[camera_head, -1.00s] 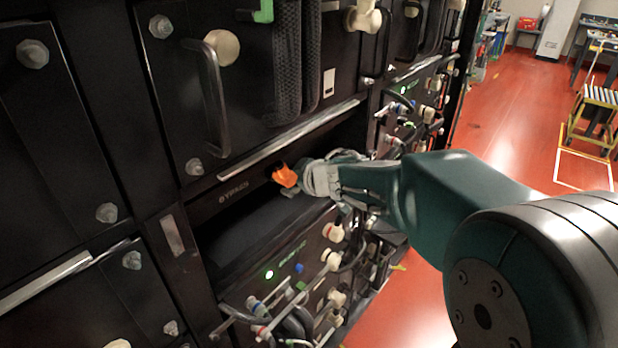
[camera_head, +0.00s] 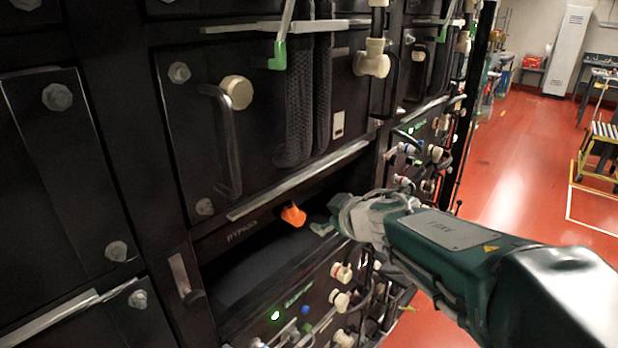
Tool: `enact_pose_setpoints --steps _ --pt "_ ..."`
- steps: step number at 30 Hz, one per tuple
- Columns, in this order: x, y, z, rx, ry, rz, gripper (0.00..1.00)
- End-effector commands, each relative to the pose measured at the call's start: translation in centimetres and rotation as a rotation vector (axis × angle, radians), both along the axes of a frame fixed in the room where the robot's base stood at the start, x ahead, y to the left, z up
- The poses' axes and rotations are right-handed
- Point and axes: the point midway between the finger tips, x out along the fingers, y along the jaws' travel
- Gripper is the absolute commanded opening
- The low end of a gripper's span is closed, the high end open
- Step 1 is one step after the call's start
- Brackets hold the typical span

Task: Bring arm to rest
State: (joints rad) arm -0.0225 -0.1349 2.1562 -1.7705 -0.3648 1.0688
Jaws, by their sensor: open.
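My gripper (camera_head: 327,228) is at the end of my green arm, in the middle of the view. It points left toward the dark recess of the battery rack. The jaws are open and look empty, though the arm's wrist hides part of them. Lettering, partly readable as a bypass label (camera_head: 243,231), is left of the knob.
Red floor (camera_head: 520,150) is open on the right. A yellow-edged step stool (camera_head: 600,150) and a white locker (camera_head: 568,50) stand farther back.

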Motion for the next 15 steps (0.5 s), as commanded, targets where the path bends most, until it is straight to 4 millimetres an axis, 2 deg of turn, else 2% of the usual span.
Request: enact_pose_setpoints --steps 3,7,11,15 --pt "-0.7 -2.4 2.4 0.022 -0.079 -0.152 0.91" --pt "-2.3 -5.6 3.9 0.035 -0.120 -0.339 0.91" --pt "-4.8 -8.7 4.2 0.048 -0.100 -0.515 0.91" --pt "-8.4 -11.2 3.1 0.067 -0.018 -0.679 0.91"
